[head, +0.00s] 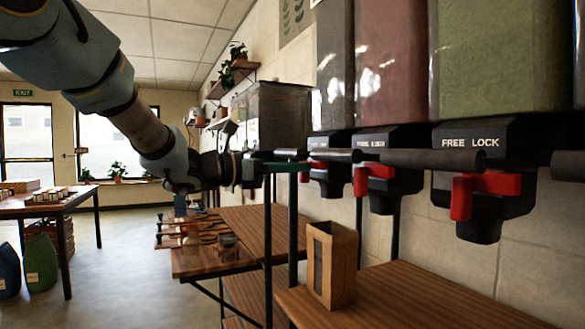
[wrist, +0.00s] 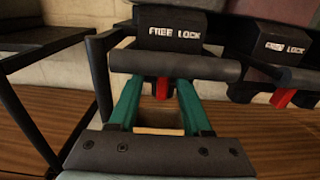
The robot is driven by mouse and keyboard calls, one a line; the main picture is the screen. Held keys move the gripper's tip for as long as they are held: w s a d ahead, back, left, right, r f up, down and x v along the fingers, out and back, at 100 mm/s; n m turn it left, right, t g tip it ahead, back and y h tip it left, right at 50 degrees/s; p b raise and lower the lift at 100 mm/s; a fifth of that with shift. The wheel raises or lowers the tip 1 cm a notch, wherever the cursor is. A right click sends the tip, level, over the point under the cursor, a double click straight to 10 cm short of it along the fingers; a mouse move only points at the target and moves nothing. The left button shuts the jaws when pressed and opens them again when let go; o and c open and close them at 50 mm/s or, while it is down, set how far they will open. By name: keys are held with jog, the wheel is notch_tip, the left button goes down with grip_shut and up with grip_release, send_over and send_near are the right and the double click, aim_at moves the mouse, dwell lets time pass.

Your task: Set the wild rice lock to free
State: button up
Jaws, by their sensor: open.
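A row of bulk dispensers hangs on the wall in the head view: one with dark grey contents (head: 334,65), one reddish (head: 391,60), one green (head: 495,60). No grain names are readable, so I cannot tell which holds wild rice. Black bases read "FREE LOCK" above red levers (head: 484,190). My gripper (head: 290,162) is by the leftmost of these bases. In the wrist view its green fingers (wrist: 160,108) are open, apart, on either side of a red lever (wrist: 163,88), below a black bar (wrist: 175,65). Contact is not visible.
An open paper bag (head: 332,265) stands on the wooden shelf (head: 420,300) below; a brown edge (wrist: 160,131) shows between the fingers. A neighbouring lever (wrist: 284,97) is at right in the wrist view. Black posts (head: 293,240) rise beside the shelf.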

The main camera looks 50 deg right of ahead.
jog(key=b+v, duration=0.3)
jog(key=v, duration=0.7)
jog(key=shift+w+a, duration=0.15)
jog(key=shift+a, duration=0.25)
jog(key=shift+w, duration=0.1)
